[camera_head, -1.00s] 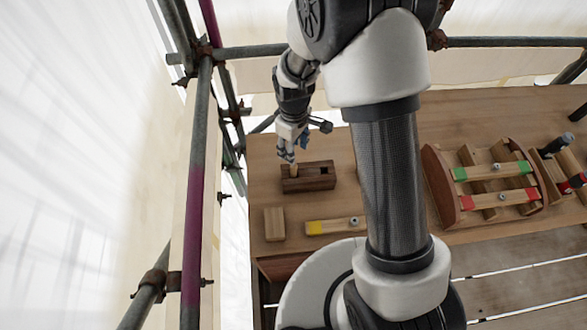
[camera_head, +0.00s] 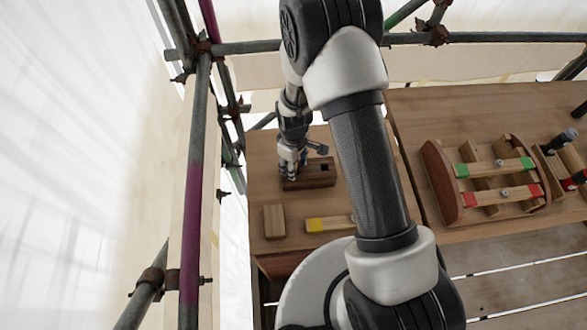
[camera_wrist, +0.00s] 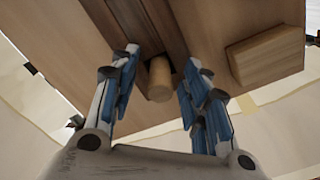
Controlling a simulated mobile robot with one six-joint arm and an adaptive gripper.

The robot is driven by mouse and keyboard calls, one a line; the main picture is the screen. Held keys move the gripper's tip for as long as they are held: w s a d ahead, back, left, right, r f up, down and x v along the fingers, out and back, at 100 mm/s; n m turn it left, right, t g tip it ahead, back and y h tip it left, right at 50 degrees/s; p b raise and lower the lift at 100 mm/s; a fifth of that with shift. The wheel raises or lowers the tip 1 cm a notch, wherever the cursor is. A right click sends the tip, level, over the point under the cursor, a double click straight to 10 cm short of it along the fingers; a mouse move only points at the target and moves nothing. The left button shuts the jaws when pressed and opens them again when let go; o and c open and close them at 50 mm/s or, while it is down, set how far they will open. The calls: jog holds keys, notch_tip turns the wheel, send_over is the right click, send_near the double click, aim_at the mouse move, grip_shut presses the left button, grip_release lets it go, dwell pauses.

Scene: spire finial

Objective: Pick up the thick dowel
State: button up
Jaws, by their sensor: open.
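The thick dowel (camera_wrist: 159,80) is a short pale wooden cylinder. My gripper (camera_wrist: 158,84) has blue-padded fingers, one on each side of the dowel. In the head view my gripper (camera_head: 289,176) is down at the left end of the dark block (camera_head: 318,174) and hides the dowel there. The block has a dark square hole toward its right end.
A plain wood block (camera_head: 274,221) and a yellow-ended bar (camera_head: 328,224) lie nearer on the table. A curved wooden rack (camera_head: 440,180) with green-ended and red-ended bars stands to the right. Scaffold poles (camera_head: 194,200) rise at the left.

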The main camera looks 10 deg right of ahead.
jog(key=shift+c, duration=0.5)
jog(key=c, duration=0.9)
jog(key=shift+o, duration=0.2)
jog(key=shift+r, duration=0.15)
